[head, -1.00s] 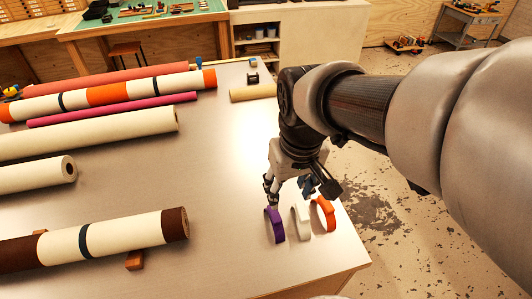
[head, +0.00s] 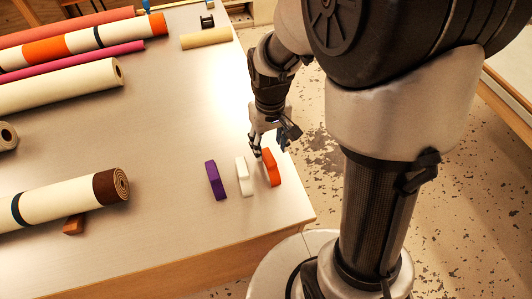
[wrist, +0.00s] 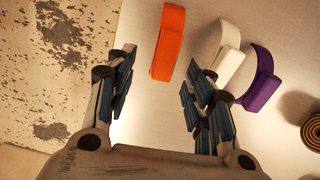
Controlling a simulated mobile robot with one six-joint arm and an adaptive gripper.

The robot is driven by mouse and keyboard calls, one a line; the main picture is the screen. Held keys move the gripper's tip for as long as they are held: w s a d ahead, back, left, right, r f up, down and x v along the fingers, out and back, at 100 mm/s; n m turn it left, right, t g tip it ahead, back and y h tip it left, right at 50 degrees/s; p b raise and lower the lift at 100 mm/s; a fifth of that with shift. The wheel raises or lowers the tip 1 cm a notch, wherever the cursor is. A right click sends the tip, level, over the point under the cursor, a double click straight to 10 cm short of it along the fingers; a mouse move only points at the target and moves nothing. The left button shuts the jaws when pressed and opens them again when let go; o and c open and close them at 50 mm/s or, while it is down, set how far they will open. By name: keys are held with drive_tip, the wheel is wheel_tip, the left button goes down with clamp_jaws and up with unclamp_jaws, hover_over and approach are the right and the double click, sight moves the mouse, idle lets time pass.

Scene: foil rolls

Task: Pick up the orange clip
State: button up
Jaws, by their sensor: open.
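The orange clip (head: 271,168) stands near the table's right edge, at the right end of a short row. The white clip (head: 244,177) and the purple clip (head: 215,181) stand to its left. My gripper (head: 268,147) is open and empty, just behind the orange clip in the head view. In the wrist view, the orange clip (wrist: 168,43) lies ahead of the open fingers (wrist: 157,82), between their lines and nearer the left one. The white clip (wrist: 219,50) is ahead of the right finger, and the purple clip (wrist: 261,80) is farther right.
The table (head: 160,235) is bare around the clips, and its right edge is close to the orange clip. A brown-and-cream roll (head: 70,200) lies to the left on a small wooden block (head: 73,225). More rolls lie at the back left.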

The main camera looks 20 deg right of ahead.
sight(269, 157)
drive_tip(key=f, duration=0.2)
drive_tip(key=f+b, duration=0.1)
drive_tip(key=s+f+b, duration=0.1)
drive_tip(key=f, duration=0.1)
drive_tip(key=shift+a+f, duration=0.25)
drive_tip(key=shift+f, duration=0.4)
drive_tip(key=shift+r, duration=0.1)
drive_tip(key=c, duration=1.1)
